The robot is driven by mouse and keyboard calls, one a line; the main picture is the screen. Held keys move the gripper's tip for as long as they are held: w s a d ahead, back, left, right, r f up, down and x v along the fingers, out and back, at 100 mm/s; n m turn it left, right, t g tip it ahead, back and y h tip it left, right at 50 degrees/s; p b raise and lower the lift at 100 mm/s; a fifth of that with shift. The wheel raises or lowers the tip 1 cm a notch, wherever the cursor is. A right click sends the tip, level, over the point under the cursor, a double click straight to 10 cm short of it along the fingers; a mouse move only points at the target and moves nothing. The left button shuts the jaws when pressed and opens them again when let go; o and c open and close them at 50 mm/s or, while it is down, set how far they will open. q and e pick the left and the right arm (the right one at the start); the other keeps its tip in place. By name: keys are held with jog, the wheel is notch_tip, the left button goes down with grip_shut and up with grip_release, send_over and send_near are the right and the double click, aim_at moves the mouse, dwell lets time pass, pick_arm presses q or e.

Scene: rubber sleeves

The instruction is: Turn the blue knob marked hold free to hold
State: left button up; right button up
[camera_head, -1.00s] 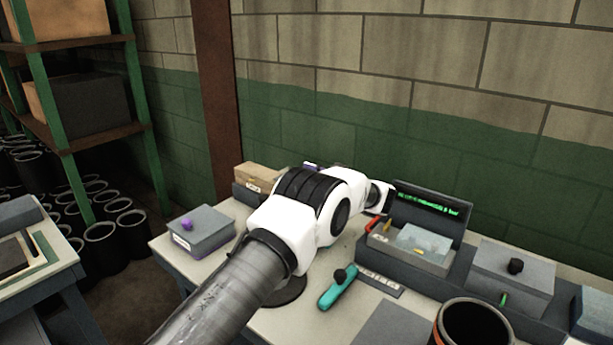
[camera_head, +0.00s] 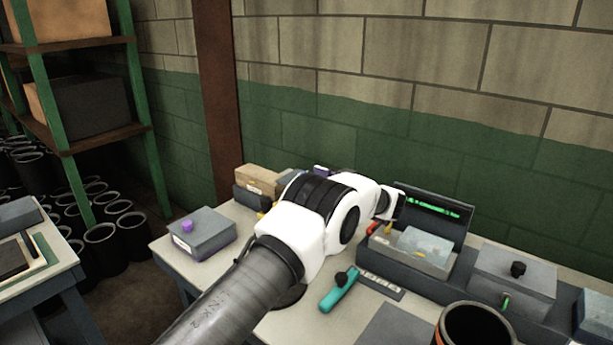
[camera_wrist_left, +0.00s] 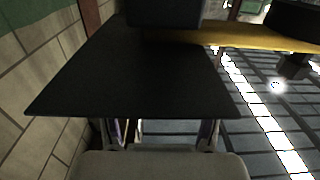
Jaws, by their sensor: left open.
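I cannot make out a blue knob marked hold free in either view. A small blue-purple piece (camera_head: 320,169) shows behind my left arm, mostly hidden, and I cannot tell what it is. A purple knob (camera_head: 187,226) sits on a grey box (camera_head: 203,241) at the table's left. My left arm reaches across the table to the grey console (camera_head: 435,262). My left gripper is hidden or unclear there. In the left wrist view my left gripper (camera_wrist_left: 160,132) is open, with its fingers at a large black panel (camera_wrist_left: 140,75). My right gripper is not in view.
The console has a black screen (camera_head: 432,211) with green marks. A teal handle with a black knob (camera_head: 338,291) lies in front of it. A grey box with a black knob (camera_head: 513,276) and a dark round container (camera_head: 474,326) stand to the right. A wall closes the back.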

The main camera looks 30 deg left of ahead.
pick_arm(q)
jog(key=d, duration=0.9)
jog(key=shift+s+d, duration=0.3)
jog(key=shift+f, duration=0.1)
